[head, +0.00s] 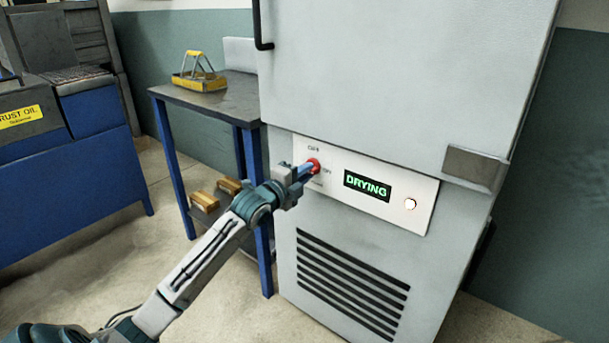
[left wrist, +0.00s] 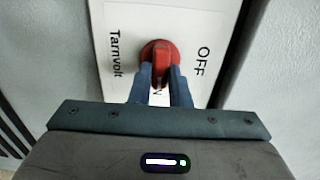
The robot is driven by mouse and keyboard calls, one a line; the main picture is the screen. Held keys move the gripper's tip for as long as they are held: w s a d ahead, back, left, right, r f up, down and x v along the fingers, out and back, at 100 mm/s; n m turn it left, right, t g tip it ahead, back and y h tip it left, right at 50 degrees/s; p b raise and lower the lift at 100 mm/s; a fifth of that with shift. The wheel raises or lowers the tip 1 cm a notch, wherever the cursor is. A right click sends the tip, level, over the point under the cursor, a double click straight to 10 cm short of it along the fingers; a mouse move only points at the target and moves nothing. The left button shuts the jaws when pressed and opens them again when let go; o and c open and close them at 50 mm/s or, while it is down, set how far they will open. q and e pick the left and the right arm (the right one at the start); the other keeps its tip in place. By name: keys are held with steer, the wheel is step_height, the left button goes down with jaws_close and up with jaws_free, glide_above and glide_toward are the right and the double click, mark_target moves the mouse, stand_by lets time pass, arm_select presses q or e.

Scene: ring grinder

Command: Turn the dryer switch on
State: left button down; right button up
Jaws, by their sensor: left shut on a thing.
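The dryer (head: 400,75) is a tall grey cabinet with a white control panel (head: 340,200) on its front. The red rotary switch (head: 313,164) is at the panel's left end, with an "OFF" label to its right. The display (head: 367,186) reads "DRYING" in green, and a round lamp (head: 410,204) glows at the panel's right end. My left gripper (head: 305,170) is shut on the switch. In the left wrist view its two blue fingers straddle the red knob (left wrist: 159,62), partly hiding it and a label below. My right gripper is not in view.
A dark table (head: 225,97) with blue legs stands left of the dryer, bearing a yellow carrier (head: 198,75). Wooden-looking blocks (head: 205,199) lie on its lower shelf. A blue "RUST OIL" cabinet (head: 60,180) is at far left. Floor is clear between them.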

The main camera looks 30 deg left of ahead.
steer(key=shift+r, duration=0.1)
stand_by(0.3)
arm_select(q)
steer(key=c, duration=1.4)
jaws_free()
steer(key=shift+o, duration=0.2)
steer(key=shift+s, duration=0.15)
